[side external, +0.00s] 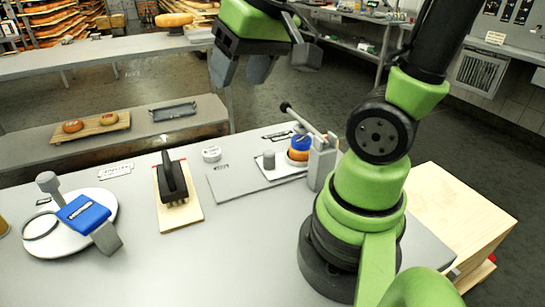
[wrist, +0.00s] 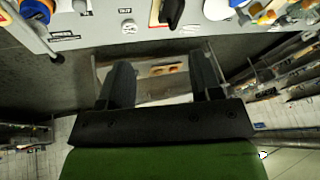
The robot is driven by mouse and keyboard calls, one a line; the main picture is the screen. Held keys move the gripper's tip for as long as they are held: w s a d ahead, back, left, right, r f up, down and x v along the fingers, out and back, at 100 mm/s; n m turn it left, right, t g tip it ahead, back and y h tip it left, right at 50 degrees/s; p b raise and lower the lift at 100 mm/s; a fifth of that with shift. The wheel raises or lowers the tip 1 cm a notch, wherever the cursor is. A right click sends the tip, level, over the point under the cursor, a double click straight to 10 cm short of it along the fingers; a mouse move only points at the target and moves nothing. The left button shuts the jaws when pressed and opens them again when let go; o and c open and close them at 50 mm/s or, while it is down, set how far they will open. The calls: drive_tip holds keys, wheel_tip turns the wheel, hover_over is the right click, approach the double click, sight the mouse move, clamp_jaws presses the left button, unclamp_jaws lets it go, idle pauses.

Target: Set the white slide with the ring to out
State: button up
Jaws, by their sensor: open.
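A white slide (side external: 284,172) lies on a grey base plate (side external: 235,183) at a lever press. A grey post (side external: 268,160) stands at its left end. An orange cheese (side external: 298,154) sits at its right end, under the press's blue head (side external: 300,142). I cannot make out a ring around the cheese. My gripper (side external: 240,72) is open and empty, high above the far edge of the bench, apart from the slide. In the wrist view its fingers (wrist: 162,78) are spread with nothing between them; the press is partly cut off at top left.
The press lever (side external: 303,118) sticks up toward the far left. A round white plate (side external: 75,240) with a thin ring and blue block stands at left. A white puck (side external: 211,154) and small labels lie behind.

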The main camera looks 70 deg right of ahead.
drive_tip(key=w+d+f+m+g, duration=0.1)
drive_tip(key=w+d+f+g, duration=0.2)
drive_tip(key=d+f, duration=0.45)
drive_tip(key=g, duration=0.2)
hover_over(269, 152)
drive_tip(key=shift+m, duration=0.3)
wheel_tip(269, 152, down, 9)
drive_tip(key=shift+r, duration=0.2)
wheel_tip(269, 152, down, 10)
drive_tip(key=shift+f, duration=0.1)
